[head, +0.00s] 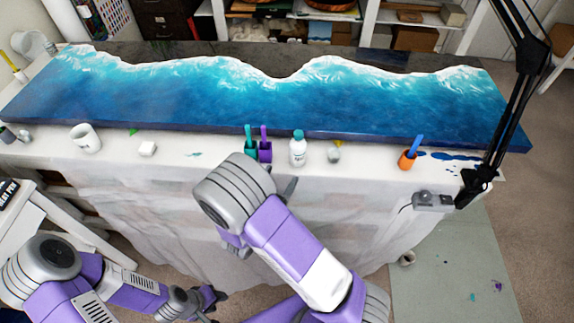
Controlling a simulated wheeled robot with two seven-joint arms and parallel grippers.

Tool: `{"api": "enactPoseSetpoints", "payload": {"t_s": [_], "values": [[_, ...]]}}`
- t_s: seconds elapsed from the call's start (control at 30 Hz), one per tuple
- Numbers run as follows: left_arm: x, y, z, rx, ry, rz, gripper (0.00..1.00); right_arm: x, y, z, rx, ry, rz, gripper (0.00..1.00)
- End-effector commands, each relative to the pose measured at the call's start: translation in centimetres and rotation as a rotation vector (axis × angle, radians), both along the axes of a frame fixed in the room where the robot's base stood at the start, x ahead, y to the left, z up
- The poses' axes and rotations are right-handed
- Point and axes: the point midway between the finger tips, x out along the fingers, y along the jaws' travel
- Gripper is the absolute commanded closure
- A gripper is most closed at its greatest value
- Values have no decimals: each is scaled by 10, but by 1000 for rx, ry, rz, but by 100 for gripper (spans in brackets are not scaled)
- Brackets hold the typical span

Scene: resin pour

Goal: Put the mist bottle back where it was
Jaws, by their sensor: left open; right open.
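A white bottle with a teal cap (297,150), which looks like the mist bottle, stands upright on the cloth-covered table's front strip, near the middle. My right gripper (288,187) is mostly hidden behind its own wrist; a dark fingertip shows just below and in front of the bottle, apart from it as far as I can see. It is open. My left gripper (208,297) is low at the lower left, in front of the table and far from the bottle. It is open and appears empty.
A blue wave resin slab (290,100) fills the tabletop behind. Teal (250,151) and purple (265,151) cups stand left of the bottle, a small jar (334,154) and an orange cup (407,159) right. A black lamp arm (503,105) rises at the right.

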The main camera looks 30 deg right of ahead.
Motion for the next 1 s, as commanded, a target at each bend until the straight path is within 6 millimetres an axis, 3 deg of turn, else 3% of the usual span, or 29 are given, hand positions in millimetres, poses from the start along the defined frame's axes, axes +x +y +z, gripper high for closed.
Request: {"api": "enactPoseSetpoints", "payload": {"t_s": [0.17,0.27,0.37,0.47,0.6,0.7,0.83,1.0], "values": [[0,0,1,0,0,0,57,-8,10,-5,10,14,6,21],[0,0,1,0,0,0,57,-3,7,-30,74,88,46,21],[0,0,1,0,0,0,57,2,3,-81,216,239,133,21],[0,0,1,0,0,0,57,-7,11,-145,419,444,251,21],[0,0,1,0,0,0,57,-48,43,-214,716,734,429,21],[0,0,1,0,0,0,57,-88,69,-239,899,913,556,21],[0,0,1,0,0,0,57,-132,93,-247,1061,1086,697,21],[0,0,1,0,0,0,57,-162,107,-245,1147,1198,803,21]]}}
